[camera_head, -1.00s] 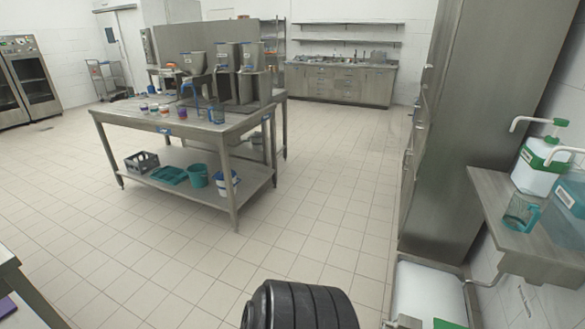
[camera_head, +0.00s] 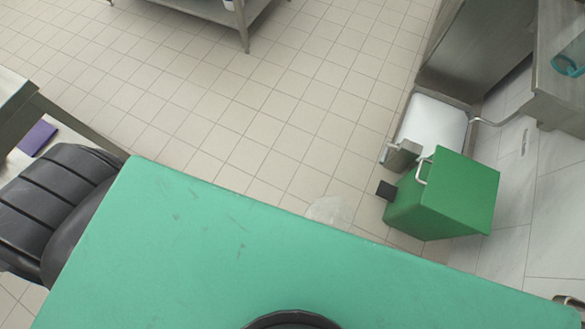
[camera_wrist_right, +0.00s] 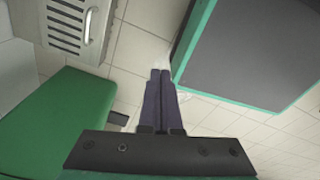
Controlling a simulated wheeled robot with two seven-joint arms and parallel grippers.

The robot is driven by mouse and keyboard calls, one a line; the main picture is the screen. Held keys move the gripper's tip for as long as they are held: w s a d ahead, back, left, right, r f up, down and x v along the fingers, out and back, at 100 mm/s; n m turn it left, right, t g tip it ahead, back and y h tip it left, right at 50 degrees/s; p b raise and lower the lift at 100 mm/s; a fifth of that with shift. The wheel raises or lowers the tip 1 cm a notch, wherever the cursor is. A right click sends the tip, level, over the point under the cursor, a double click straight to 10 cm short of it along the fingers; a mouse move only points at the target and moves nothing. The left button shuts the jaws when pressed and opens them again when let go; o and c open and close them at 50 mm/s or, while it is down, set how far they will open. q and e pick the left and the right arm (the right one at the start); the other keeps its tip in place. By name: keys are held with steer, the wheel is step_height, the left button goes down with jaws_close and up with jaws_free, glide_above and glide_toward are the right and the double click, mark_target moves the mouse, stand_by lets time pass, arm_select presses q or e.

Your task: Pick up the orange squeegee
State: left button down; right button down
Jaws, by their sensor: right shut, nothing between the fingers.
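No orange squeegee shows in any current view. My right gripper (camera_wrist_right: 160,74) shows in the right wrist view, its two dark fingers shut together with nothing between them. It points down over the tiled floor, between a green bin and a dark panel with green edges. My left gripper is not in view.
A green tabletop (camera_head: 230,245) fills the lower head view. Beyond it, a green pedal bin (camera_head: 450,195) stands by the wall. A steel table (camera_head: 215,8) is at the top, and a purple item (camera_head: 38,138) lies at left. Open tiled floor lies between.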

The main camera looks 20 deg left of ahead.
steer(key=shift+s+d, duration=0.25)
steer(key=shift+d, duration=0.15)
steer(key=shift+c, duration=1.8)
jaws_free()
steer(key=shift+w, duration=0.25)
steer(key=shift+c, duration=0.3)
